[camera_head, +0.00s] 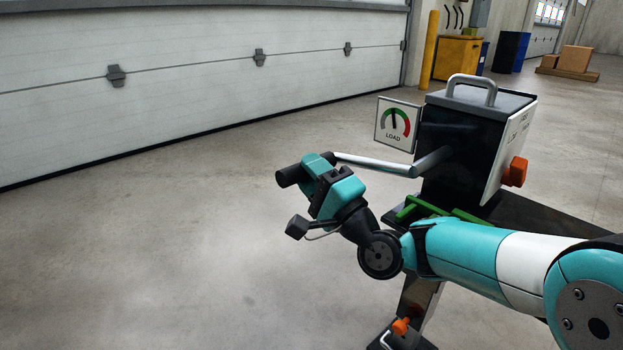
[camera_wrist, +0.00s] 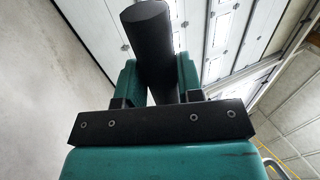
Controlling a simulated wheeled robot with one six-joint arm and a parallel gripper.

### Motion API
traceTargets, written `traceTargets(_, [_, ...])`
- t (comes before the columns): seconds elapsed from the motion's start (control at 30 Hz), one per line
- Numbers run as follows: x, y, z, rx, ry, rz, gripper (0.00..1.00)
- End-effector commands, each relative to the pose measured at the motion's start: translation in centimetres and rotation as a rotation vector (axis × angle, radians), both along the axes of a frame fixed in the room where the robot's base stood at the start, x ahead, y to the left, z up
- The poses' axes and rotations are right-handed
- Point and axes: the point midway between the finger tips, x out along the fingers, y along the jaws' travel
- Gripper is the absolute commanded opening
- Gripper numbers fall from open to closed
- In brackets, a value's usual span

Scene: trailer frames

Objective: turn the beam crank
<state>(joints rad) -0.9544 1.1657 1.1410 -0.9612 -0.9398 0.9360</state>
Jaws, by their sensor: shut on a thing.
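The beam crank is a grey metal arm (camera_head: 375,164) that runs left from a dark box (camera_head: 459,145) and ends in a black cylindrical handle (camera_head: 290,176). My gripper (camera_head: 318,170) is teal and black and is shut on this handle. In the wrist view the handle (camera_wrist: 150,35) stands between the two teal fingers (camera_wrist: 160,85), with its free end toward the camera's top. The crank arm points to the left and slightly up from its hub. The part of the handle between the fingers is partly hidden by them.
A load gauge (camera_head: 397,124) with its needle near the middle stands left of the box. An orange knob (camera_head: 515,172) is on the box's right side. A green bar (camera_head: 425,207) lies below the box. The floor (camera_head: 150,250) at left is clear, before a white roller door (camera_head: 190,70).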

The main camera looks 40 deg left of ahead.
Motion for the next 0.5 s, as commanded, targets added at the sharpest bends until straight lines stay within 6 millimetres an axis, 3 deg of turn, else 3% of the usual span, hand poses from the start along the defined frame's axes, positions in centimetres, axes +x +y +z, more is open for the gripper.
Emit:
traceTargets(0.23, [0.13, -0.02, 0.27, 0.004, -0.001, -0.003, 0.0])
traceTargets(0.27, [0.13, -0.02, 0.27, 0.004, -0.001, -0.003, 0.38])
traceTargets(0.3, [0.13, -0.03, 0.26, 0.004, -0.001, -0.003, 0.47])
traceTargets(0.37, [0.11, -0.02, 0.23, 0.003, -0.002, -0.002, 0.59])
traceTargets(0.5, [0.07, -0.02, 0.14, 0.002, -0.001, -0.001, 0.59])
